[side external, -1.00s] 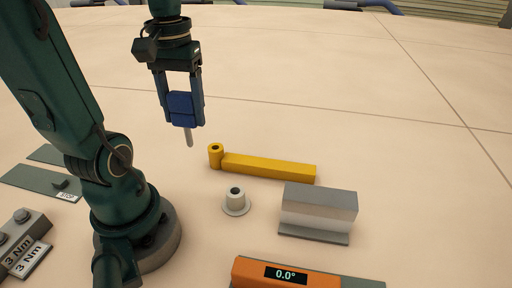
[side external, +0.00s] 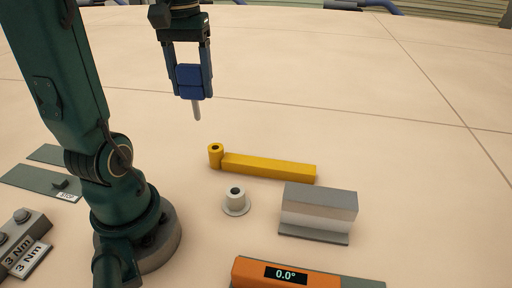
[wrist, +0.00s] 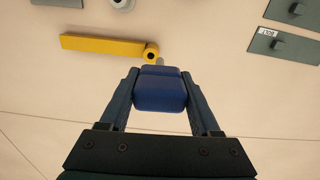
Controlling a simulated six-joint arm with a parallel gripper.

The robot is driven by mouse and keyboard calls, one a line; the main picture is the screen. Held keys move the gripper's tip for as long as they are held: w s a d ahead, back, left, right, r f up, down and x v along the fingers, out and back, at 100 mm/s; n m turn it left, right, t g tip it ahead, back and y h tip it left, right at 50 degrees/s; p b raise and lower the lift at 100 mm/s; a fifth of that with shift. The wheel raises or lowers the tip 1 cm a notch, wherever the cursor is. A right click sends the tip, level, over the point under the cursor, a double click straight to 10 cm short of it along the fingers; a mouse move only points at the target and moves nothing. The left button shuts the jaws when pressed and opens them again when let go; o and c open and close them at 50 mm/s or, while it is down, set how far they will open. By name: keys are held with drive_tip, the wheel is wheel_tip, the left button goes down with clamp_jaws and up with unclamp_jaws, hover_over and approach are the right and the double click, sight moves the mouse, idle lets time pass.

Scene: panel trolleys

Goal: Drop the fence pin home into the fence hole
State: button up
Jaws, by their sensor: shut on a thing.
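My gripper (side external: 193,88) is shut on the blue head of the fence pin (side external: 190,76) and holds it upright in the air. The pin's pale grey shank (side external: 196,110) points down from the blue head. In the wrist view the blue head (wrist: 160,90) sits between both fingers and mostly hides the shank. The yellow fence (side external: 268,167) lies on the floor. Its round boss with the dark fence hole (side external: 215,148) is at its left end, below the pin tip and a little right of it. The wrist view also shows the hole (wrist: 151,54), clear of the pin.
A white collar with a dark hole (side external: 236,200) stands in front of the fence. A grey block (side external: 318,210) is right of it. An orange unit reading 0.0° (side external: 270,272) is at the front. Grey plates (side external: 40,183) lie left. The floor behind the fence is clear.

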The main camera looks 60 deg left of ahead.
drive_tip(key=w, duration=0.3)
drive_tip(key=shift+w+a+m, duration=0.2)
drive_tip(key=shift+a+m, duration=0.1)
drive_tip(key=shift+a, duration=0.1)
drive_tip(key=shift+f, duration=0.1)
wheel_tip(320, 180, down, 8)
drive_tip(key=shift+r, duration=0.2)
idle(0.5)
drive_tip(key=shift+f, duration=3)
idle(0.8)
drive_tip(key=o, duration=1.5)
drive_tip(key=shift+o, duration=0.2)
